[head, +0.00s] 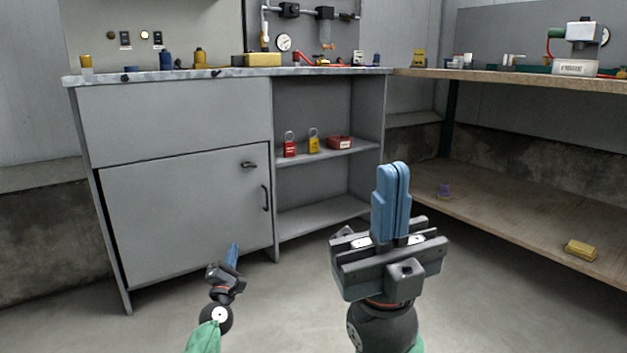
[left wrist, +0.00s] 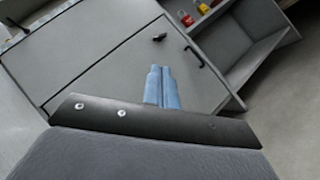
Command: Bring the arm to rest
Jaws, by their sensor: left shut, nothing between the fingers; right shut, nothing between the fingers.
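My left gripper (head: 232,254) is low at the left in the head view, in front of the grey cabinet (head: 180,215). Its blue fingers are together and empty; they also show in the left wrist view (left wrist: 161,88), pointing toward the cabinet front. My right gripper (head: 391,200) is nearer and larger in the head view, right of centre. It points up, its blue fingers pressed together with nothing between them. Neither gripper is seen touching anything.
Red (head: 290,148) and yellow padlocks (head: 313,144) stand on an open shelf. A wooden bench (head: 520,78) at right has a lower shelf with a yellow block (head: 580,250). The floor between is clear.

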